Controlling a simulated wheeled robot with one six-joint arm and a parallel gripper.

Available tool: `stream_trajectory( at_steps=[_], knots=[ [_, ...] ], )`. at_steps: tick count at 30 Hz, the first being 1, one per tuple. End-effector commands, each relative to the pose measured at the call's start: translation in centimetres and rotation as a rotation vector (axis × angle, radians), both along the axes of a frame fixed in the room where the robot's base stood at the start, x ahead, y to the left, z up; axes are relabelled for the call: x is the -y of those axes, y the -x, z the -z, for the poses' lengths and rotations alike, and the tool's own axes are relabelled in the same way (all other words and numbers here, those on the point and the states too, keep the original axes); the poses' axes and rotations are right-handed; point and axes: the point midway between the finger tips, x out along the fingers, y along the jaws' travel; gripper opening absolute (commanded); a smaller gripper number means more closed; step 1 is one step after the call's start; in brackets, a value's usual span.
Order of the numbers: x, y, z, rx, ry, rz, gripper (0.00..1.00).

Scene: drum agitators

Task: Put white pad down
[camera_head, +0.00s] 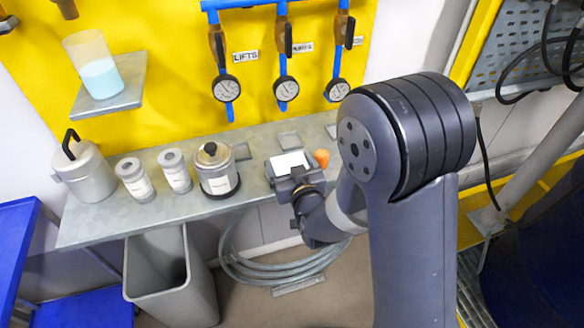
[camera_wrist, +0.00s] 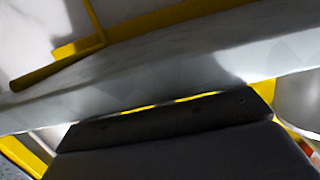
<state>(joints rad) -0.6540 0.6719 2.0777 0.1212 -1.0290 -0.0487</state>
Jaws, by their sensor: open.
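The white pad (camera_head: 290,162) shows as a small white rectangle at the shelf, right of the lidded metal pot. Something grey shows around it, and its lower side is partly hidden by my gripper (camera_head: 296,180). My gripper is at the shelf's front edge, right by the pad, with its jaws open. I cannot tell whether the pad touches the jaws. The wrist view is dark and close up, with a dark block (camera_wrist: 170,130) across the bottom and a pale grey band above it; the pad cannot be made out there.
The metal shelf (camera_head: 110,215) holds a lidded pot (camera_head: 216,172), two labelled canisters and a kettle-like can (camera_head: 85,175). An orange object (camera_head: 321,158) stands just right of the pad. Gauges (camera_head: 286,88) hang above. A grey bin (camera_head: 170,280) and a coiled hose (camera_head: 270,268) are below.

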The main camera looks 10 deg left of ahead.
Motion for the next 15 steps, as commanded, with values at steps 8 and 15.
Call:
stream_trajectory(
  at_steps=[8, 15],
  knots=[
    [1.3, 2.2, -0.5, 0.0, 0.0, -0.001, 0.86],
    [3.9, 6.5, -1.4, 0.002, -0.001, -0.001, 0.86]
  ],
)
